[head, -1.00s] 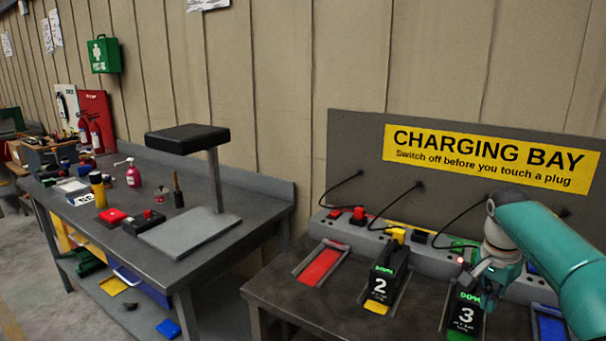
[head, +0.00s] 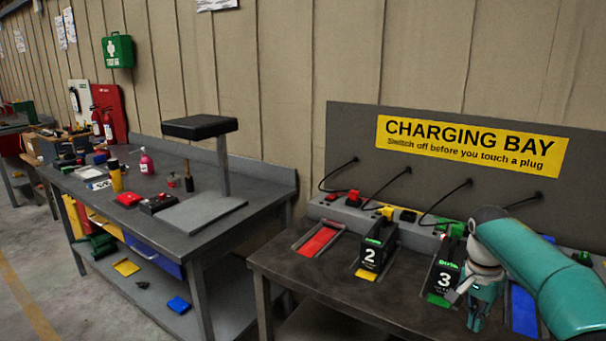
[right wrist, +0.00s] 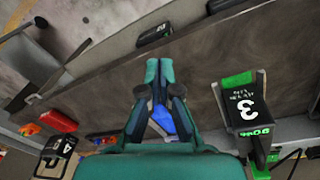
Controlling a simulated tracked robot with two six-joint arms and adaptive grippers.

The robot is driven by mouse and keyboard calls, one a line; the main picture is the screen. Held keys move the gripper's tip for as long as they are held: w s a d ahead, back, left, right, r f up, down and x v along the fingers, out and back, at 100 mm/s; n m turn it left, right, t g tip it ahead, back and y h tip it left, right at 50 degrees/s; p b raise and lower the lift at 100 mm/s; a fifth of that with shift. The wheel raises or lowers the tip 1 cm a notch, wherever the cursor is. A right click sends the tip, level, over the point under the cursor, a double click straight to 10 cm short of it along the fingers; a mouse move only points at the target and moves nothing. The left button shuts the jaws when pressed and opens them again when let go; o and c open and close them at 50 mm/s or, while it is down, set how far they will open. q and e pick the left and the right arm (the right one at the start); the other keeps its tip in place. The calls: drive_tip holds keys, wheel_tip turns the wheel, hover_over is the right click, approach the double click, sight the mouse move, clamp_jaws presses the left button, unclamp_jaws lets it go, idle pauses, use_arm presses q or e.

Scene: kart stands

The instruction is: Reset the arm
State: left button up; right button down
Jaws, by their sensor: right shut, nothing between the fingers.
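My right arm (head: 535,270) comes in from the right in the head view. Its gripper (head: 474,322) points down just right of battery 3 (head: 443,278), over the charging bench. In the right wrist view the gripper's fingers (right wrist: 156,68) come together with nothing between them. Battery 3 (right wrist: 245,108) stands beside them there, apart from the fingers. A blue patch (right wrist: 162,118) shows through the gap behind the fingertips. My left gripper is in neither view.
Battery 2 (head: 371,250) stands left of battery 3. A red bay (head: 318,241) and a blue bay (head: 523,310) look empty. Sockets with plugs and black cables (head: 440,200) run behind, under the yellow sign (head: 470,145). A grey workbench (head: 200,250) stands to the left.

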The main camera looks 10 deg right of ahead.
drive_tip(key=s+a+f+n+g+y, duration=0.25)
drive_tip(key=s+a+f, duration=0.25)
drive_tip(key=a+f, duration=0.55)
drive_tip(key=s+a+f+n+g+y, duration=0.1)
drive_tip(key=s+a+f+n, duration=0.35)
drive_tip(key=f, duration=0.95)
drive_tip(key=s+a+f+n+t+y, duration=0.1)
drive_tip(key=s+a+f+n+t, duration=0.1)
drive_tip(key=s+a+f, duration=0.3)
drive_tip(key=s+a+f+n+t, duration=0.2)
drive_tip(key=s+a+f, duration=0.2)
drive_tip(key=s+a, duration=0.4)
drive_tip(key=shift+s+a+f+t+y, duration=0.35)
drive_tip(key=shift+s+a, duration=0.05)
drive_tip(key=shift+a, duration=0.65)
